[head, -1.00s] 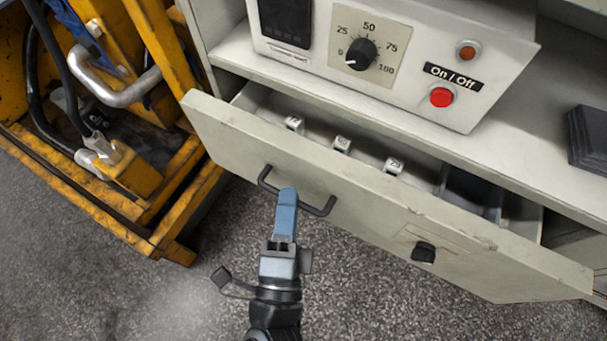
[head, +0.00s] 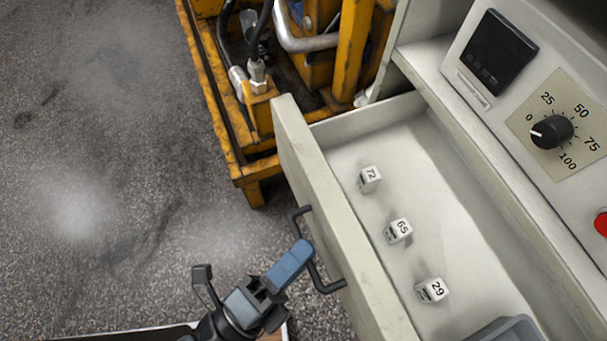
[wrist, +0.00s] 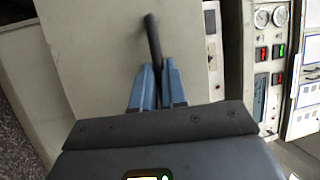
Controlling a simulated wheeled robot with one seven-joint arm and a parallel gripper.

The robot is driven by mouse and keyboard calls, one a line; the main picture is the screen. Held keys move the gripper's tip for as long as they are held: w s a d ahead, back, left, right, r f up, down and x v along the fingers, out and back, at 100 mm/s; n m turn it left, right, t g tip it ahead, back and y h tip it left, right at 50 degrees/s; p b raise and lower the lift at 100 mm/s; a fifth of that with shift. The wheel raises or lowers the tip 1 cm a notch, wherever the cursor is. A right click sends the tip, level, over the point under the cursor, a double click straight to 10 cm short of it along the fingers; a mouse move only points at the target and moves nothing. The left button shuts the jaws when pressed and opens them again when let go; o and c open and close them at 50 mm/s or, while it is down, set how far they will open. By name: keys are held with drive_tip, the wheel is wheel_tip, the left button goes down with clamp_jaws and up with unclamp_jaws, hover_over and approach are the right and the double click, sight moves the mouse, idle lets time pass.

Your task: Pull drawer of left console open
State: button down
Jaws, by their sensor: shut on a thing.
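The drawer (head: 340,222) of the console stands well open in the head view, its light grey front at the left. Its dark bar handle (head: 327,288) is on the outer face. My gripper (head: 300,252) is at the handle, its blue fingers shut on it. In the wrist view the two blue fingers (wrist: 157,76) close around the dark handle (wrist: 152,38), with the pale drawer front (wrist: 95,50) behind.
The console top (head: 450,110) carries a control box with a dial (head: 551,131) and red button. A yellow machine frame (head: 228,110) with hoses stands close beyond the drawer's far end. The grey speckled floor at left is clear. A grey tray (head: 505,330) lies in the drawer.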

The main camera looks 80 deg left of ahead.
drive_tip(key=c, duration=1.2)
unclamp_jaws()
drive_tip(key=shift+v, duration=3.95)
drive_tip(key=w+d+r+n+h, duration=0.2)
drive_tip(key=d+r+n+h, duration=0.15)
drive_tip(key=d, duration=0.65)
drive_tip(key=w+d+r+n+g+h, duration=0.1)
drive_tip(key=d+r+n+h, duration=0.3)
drive_tip(key=d, duration=0.6)
drive_tip(key=w+d+r+n+h, duration=0.25)
drive_tip(key=d+r+h, duration=0.2)
drive_tip(key=d, duration=0.55)
drive_tip(key=r+p, duration=1.2)
drive_tip(key=p, duration=0.1)
drive_tip(key=r+p, duration=0.6)
drive_tip(key=shift+s+a+p, duration=0.1)
drive_tip(key=shift+s+p, duration=0.15)
drive_tip(key=shift+p, duration=0.15)
